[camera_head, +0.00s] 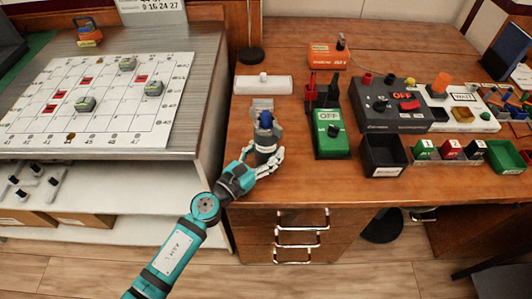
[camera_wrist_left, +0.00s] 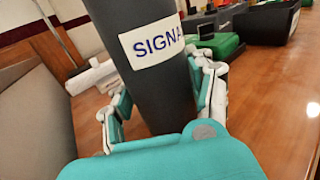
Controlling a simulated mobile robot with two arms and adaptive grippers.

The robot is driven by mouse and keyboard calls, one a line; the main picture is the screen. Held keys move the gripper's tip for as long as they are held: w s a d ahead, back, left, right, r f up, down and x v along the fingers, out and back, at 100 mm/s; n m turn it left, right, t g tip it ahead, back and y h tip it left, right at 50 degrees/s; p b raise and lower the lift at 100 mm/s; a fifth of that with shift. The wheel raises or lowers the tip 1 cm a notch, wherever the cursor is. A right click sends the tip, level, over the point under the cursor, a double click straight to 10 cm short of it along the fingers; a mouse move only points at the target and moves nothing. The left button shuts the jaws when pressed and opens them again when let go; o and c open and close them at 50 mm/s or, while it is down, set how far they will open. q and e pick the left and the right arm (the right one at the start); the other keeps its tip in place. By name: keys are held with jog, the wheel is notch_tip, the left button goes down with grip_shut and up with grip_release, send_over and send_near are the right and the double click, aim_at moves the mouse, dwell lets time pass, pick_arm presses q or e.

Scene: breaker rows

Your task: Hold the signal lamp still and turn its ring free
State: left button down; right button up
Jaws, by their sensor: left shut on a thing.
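The signal lamp (camera_head: 265,142) stands upright near the front edge of the wooden desk, a dark cylinder with a blue top (camera_head: 265,119). In the left wrist view its dark body (camera_wrist_left: 152,92) fills the middle, with a white label reading "SIGNA", the rest of the word hidden. My left gripper (camera_head: 262,163) is shut around the lower part of the body, with fingers on both sides, as the left wrist view (camera_wrist_left: 160,115) also shows. The ring cannot be told apart from the blue top at this size. My right gripper is not in view.
A green box (camera_head: 331,133) and a red holder (camera_head: 321,95) stand right of the lamp. A white block (camera_head: 263,85) lies behind it. Clear desk (camera_head: 300,175) lies front right of the lamp.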

pick_arm(q)
jog(key=shift+w+f+b, duration=0.2)
jog(key=shift+w+b, duration=0.25)
jog(key=shift+w, duration=0.7)
jog(key=shift+f, duration=0.15)
dwell(0.8)
jog(key=shift+f, duration=0.15)
dwell(0.3)
